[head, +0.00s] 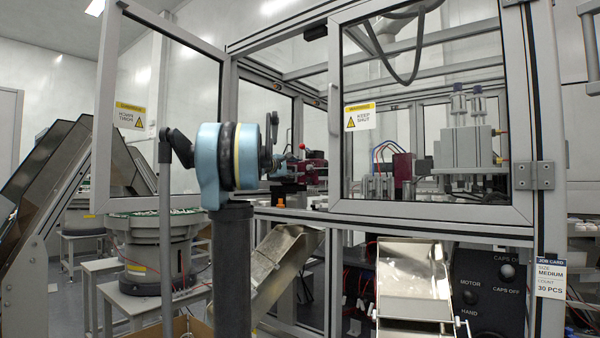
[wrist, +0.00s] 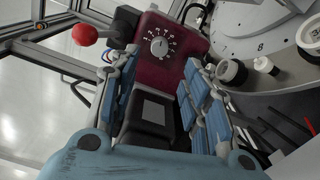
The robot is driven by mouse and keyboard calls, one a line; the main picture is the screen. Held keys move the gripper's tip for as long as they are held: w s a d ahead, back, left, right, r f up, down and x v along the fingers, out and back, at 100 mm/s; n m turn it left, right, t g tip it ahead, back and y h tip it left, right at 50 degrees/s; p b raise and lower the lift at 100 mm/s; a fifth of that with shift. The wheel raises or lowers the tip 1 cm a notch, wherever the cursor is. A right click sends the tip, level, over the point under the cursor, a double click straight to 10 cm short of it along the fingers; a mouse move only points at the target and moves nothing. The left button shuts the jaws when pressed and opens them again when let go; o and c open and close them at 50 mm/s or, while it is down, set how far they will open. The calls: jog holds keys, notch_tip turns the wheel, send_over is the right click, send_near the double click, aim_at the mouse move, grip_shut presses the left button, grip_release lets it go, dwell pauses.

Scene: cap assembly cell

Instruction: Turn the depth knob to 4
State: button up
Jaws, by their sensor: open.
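The depth knob (wrist: 159,46) is a small pale round knob in a ring of white numbers on a dark red housing (wrist: 188,38). It shows in the wrist view, top centre. The numbers and the knob's setting are too small to read surely. My gripper (wrist: 161,68) is open, its blue-padded fingers spread below and to either side of the knob, with nothing between them. The fingers appear apart from the knob. In the head view the dark red housing (head: 316,172) is partly visible inside the open doorway, and the knob cannot be made out.
A lever with a red ball (wrist: 85,35) stands left of the housing. A pale round plate (wrist: 255,45) with black and white round parts lies to the right. In the head view, a glazed door (head: 430,120) closes the right side and another door (head: 160,110) stands open left.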

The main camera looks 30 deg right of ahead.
jog(key=shift+v, duration=2.2)
